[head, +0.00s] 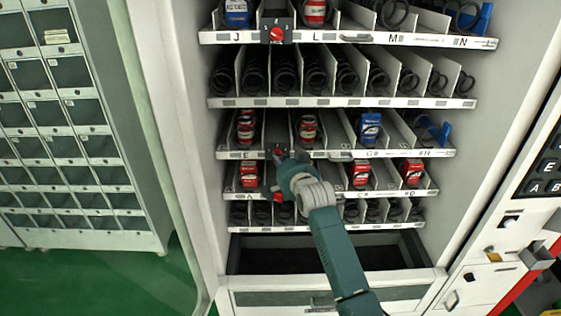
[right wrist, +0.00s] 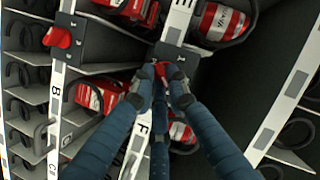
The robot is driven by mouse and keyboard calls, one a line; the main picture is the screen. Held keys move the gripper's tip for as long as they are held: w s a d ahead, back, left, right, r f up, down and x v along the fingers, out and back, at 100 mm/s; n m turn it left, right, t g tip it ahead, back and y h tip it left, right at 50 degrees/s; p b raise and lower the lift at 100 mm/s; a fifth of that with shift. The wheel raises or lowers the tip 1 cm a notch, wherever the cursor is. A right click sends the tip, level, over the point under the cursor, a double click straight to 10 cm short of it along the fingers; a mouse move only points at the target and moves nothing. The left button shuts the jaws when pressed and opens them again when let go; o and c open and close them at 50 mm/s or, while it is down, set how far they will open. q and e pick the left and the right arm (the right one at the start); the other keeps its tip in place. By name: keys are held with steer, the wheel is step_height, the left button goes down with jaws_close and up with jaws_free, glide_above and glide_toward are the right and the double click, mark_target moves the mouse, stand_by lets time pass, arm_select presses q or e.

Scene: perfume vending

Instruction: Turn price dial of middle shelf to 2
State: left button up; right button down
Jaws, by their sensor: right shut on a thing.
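The middle shelf's price dial (head: 277,153) is a small red knob on a black plate at the shelf's front edge, right of the letter E. My right gripper (head: 283,160) reaches up to it from the lower right. In the right wrist view, my blue fingers (right wrist: 164,84) are closed around the red dial knob (right wrist: 162,68). The fingers cover most of the knob and its plate, so its setting cannot be read. My left gripper is not in view.
Another red dial (head: 276,34) sits on an upper shelf. A lower shelf's red dial (right wrist: 58,37) is beside my fingers, on a numbered black plate. Red cans (right wrist: 221,24) stand in spiral coils close by. A cabinet (head: 75,130) stands at left.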

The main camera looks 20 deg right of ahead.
steer(key=n+h, duration=0.1)
steer(key=n, duration=0.1)
steer(key=n+g+h, duration=0.1)
steer(key=n, duration=0.1)
steer(key=n+h, duration=0.1)
steer(key=n, duration=0.1)
steer(key=shift+a+r+g, duration=0.25)
steer(key=shift+g, duration=0.15)
steer(key=shift+h, duration=0.3)
steer(key=c, duration=1.7)
jaws_free()
steer(key=v, duration=0.7)
steer(key=shift+s+a+r, duration=0.1)
steer(key=shift+s+a, duration=0.05)
steer(key=shift+s, duration=0.05)
